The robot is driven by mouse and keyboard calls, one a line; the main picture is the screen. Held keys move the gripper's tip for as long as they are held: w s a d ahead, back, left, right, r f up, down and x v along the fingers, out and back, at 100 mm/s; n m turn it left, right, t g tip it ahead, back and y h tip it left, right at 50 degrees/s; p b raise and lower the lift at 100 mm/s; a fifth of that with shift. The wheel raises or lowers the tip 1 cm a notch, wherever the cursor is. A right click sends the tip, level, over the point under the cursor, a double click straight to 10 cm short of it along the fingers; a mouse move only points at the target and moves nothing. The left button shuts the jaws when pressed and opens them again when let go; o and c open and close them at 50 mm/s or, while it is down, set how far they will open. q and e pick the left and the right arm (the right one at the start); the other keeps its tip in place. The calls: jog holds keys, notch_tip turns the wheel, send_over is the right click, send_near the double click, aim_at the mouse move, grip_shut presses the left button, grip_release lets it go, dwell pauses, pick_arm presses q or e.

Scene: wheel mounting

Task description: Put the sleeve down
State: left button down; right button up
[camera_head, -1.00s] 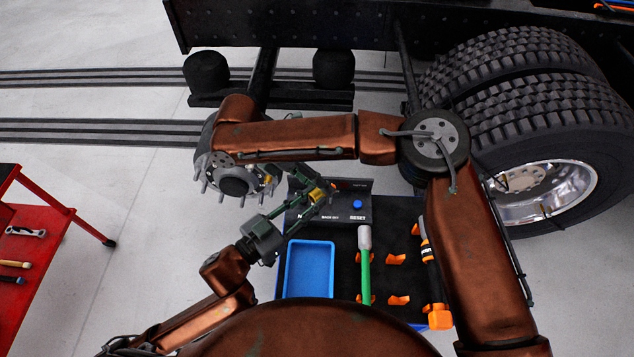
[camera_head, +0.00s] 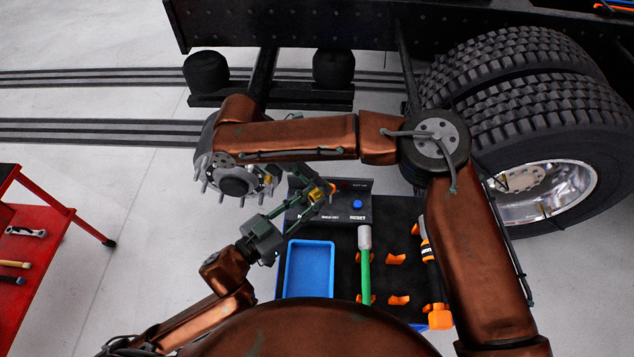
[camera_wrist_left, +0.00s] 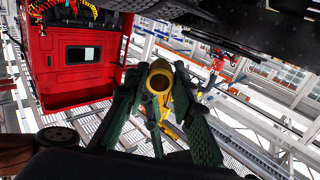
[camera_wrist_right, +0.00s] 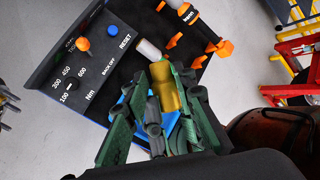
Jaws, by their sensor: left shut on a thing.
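My left gripper (camera_head: 318,194) is shut on a yellow sleeve in front of the dark console. In the left wrist view the sleeve (camera_wrist_left: 160,78) sits between the green fingers, its open end showing. My right arm reaches across to the left, and its hand is largely hidden behind the forearm in the head view. In the right wrist view a gold cylinder (camera_wrist_right: 164,85) shows between the fingers of my right gripper (camera_wrist_right: 162,90). I cannot tell whether these fingers grip it.
The console (camera_head: 357,206) has a blue RESET button. Beside it lie a blue tray (camera_head: 309,243), a green-handled tool (camera_head: 365,265) and an orange-black wrench (camera_head: 430,265). The studded hub (camera_head: 235,181) is left of the grippers. A red cart (camera_head: 22,217) stands left, truck tyres (camera_head: 540,115) right.

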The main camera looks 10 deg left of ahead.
jog(key=o, duration=0.5)
jog(key=shift+c, duration=0.2)
